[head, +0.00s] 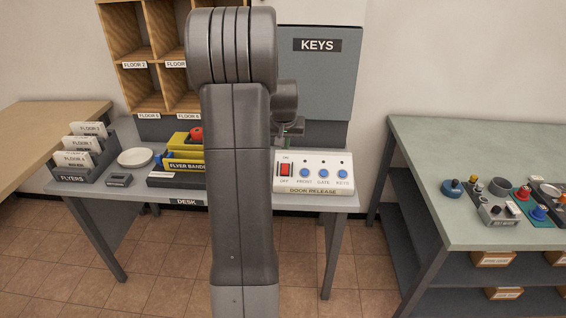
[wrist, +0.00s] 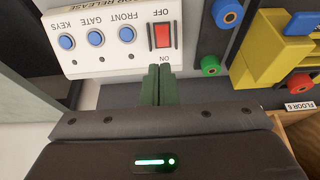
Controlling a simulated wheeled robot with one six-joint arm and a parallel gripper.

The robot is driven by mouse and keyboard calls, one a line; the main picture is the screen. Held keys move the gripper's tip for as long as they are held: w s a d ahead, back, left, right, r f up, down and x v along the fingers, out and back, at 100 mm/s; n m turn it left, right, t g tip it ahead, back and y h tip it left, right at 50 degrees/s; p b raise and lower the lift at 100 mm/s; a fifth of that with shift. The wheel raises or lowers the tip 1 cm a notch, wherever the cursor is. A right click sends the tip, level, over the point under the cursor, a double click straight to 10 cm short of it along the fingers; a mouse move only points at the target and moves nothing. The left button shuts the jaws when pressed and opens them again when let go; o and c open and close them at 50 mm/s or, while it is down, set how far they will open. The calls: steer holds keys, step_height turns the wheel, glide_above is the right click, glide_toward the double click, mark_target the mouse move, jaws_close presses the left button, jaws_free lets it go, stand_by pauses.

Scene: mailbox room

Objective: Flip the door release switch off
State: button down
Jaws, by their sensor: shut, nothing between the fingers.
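The white door release box (head: 313,186) stands at the right end of the desk. Its red rocker switch (head: 286,169) is at the box's left, with ON marked above and OFF below. The wrist view shows the box upside down, with the red switch (wrist: 162,36) just beyond my fingertips. My gripper (wrist: 158,68) is shut and empty, its green fingers together at the ON end of the switch. I cannot tell whether they touch the box, or which way the rocker is tilted. In the head view my arm hides most of the gripper.
Three blue buttons (wrist: 96,38) labelled FRONT, GATE and KEYS sit beside the switch. The yellow flyer bander (head: 184,160) stands left of the box on the desk (head: 330,202). A grey KEYS cabinet (head: 318,85) is behind. A green-topped table (head: 440,150) with small devices is at right.

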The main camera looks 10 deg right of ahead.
mark_target(286, 171)
stand_by(0.3)
steer(key=p+x, duration=0.1)
steer(key=x, duration=1.3)
steer(key=shift+s+p, duration=0.15)
steer(key=shift+p, duration=0.15)
steer(key=shift+f, duration=0.1)
